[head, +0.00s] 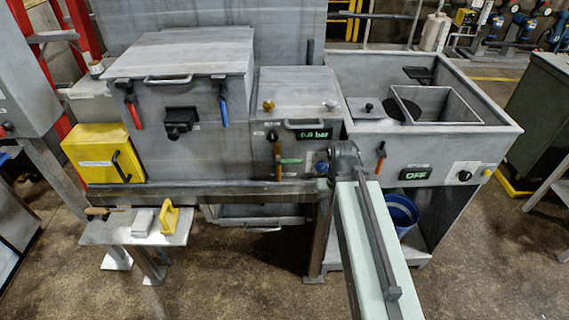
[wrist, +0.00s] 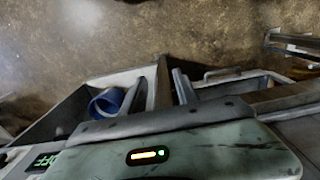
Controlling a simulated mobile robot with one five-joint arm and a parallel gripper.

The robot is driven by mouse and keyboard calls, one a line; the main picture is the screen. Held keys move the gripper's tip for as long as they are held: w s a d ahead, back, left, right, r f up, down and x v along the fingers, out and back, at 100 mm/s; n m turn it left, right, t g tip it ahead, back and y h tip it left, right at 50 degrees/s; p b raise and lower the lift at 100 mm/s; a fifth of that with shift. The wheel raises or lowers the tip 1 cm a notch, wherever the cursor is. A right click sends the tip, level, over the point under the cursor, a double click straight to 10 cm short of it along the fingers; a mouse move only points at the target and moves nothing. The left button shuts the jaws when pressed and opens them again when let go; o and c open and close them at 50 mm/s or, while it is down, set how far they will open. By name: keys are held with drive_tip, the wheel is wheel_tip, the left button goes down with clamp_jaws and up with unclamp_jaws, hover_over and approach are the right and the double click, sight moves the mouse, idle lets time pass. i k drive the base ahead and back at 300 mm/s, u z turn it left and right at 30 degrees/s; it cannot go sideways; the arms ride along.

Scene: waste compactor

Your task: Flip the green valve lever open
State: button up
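My gripper's fingers cannot be made out in either view. The wrist view shows my pale green arm part, the floor and the OFF display (wrist: 45,161), but no lever.
Left is a large grey box (head: 182,70) with red (head: 135,114) and blue (head: 223,110) levers. Right is a sink-like hopper (head: 430,95) with an orange lever (head: 380,160). A yellow box (head: 103,154) and a small side table (head: 120,229) stand left. A blue bucket (head: 402,210) is below.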

sight(279, 161)
drive_tip(key=u, duration=0.5)
drive_tip(key=k, duration=0.6)
drive_tip(key=u, duration=0.7)
drive_tip(key=k, duration=0.85)
drive_tip(key=u, duration=0.6)
drive_tip(key=i, duration=1.2)
drive_tip(key=u, duration=0.25)
